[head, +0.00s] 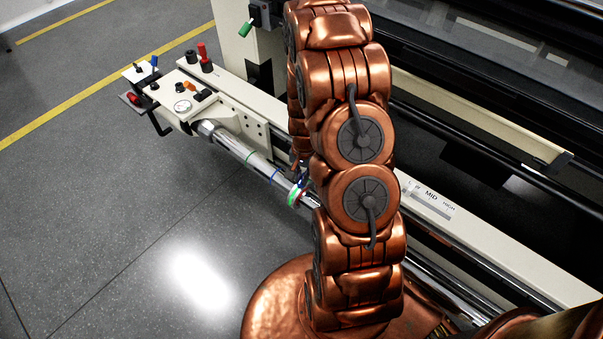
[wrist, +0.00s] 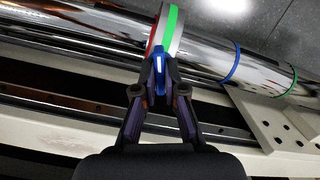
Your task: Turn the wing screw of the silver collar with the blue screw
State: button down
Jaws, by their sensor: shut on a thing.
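The silver collar (wrist: 167,32) sits around the chrome roller in the wrist view, with a green band and a red band on it. Its blue wing screw (wrist: 158,64) stands out from the collar, between my gripper's fingertips. My gripper (wrist: 159,68) is shut on the blue screw. In the head view the collar (head: 294,196) shows just left of my arm, with its green and red marks. My arm hides most of my gripper there.
The chrome roller (head: 235,148) carries a green ring and a blue ring (wrist: 232,64). A cream end block (head: 230,118) with a gauge and several knobs stands at its left end. Cream rails and a dark machine lie behind. The grey floor at left is clear.

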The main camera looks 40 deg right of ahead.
jog(key=shift+m+p, duration=0.4)
jog(key=shift+m, duration=0.5)
jog(key=c, duration=1.2)
grip_release()
jog(key=shift+c, duration=0.2)
notch_tip(320, 180, up, 12)
jog(key=d, duration=0.1)
jog(key=shift+w, duration=0.15)
jog(key=shift+d, duration=0.1)
